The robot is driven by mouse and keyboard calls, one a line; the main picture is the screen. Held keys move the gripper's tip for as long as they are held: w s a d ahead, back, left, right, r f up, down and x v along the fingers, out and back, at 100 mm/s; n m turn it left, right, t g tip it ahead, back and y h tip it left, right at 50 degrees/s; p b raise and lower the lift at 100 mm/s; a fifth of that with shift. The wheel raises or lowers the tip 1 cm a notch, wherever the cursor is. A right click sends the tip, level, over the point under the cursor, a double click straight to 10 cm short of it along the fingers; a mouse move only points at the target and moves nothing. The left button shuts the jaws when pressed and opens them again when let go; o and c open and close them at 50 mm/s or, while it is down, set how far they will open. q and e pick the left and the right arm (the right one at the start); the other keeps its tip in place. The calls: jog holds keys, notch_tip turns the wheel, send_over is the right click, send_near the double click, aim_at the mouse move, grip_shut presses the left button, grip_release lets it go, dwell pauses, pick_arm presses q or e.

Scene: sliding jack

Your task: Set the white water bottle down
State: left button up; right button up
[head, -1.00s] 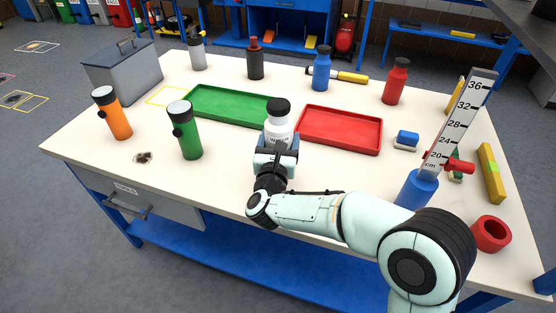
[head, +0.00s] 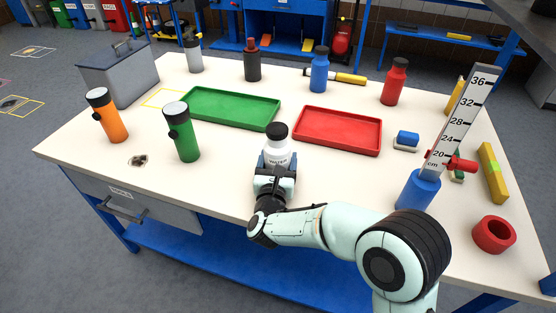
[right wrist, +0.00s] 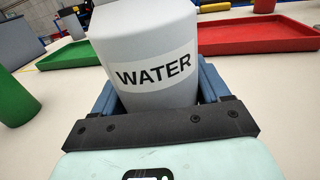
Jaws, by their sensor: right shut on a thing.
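The white water bottle (head: 277,148) with a black cap is near the front middle of the table, between the green flashlight and the red tray. My right gripper (head: 275,172) is shut around its lower part. In the right wrist view the bottle (right wrist: 150,60) shows its WATER label upright between the blue fingers of the gripper (right wrist: 160,105). The bottle's base is hidden by the gripper, so I cannot tell whether it touches the table. My left gripper is not in view.
A green tray (head: 233,122) and a red tray (head: 338,149) lie empty behind the bottle. A green flashlight (head: 184,140) and an orange one (head: 112,122) stand to the left. A blue-based height gauge (head: 418,190) stands to the right. The table (head: 225,178) around the bottle is clear.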

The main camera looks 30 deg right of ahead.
jog(key=o, duration=1.1)
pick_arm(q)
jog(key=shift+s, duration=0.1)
pick_arm(e)
jog(key=shift+o, duration=0.2)
jog(key=shift+r, duration=0.15)
jog(key=v, duration=1.2)
jog(key=shift+a+p, duration=0.1)
jog(key=shift+p, duration=0.3)
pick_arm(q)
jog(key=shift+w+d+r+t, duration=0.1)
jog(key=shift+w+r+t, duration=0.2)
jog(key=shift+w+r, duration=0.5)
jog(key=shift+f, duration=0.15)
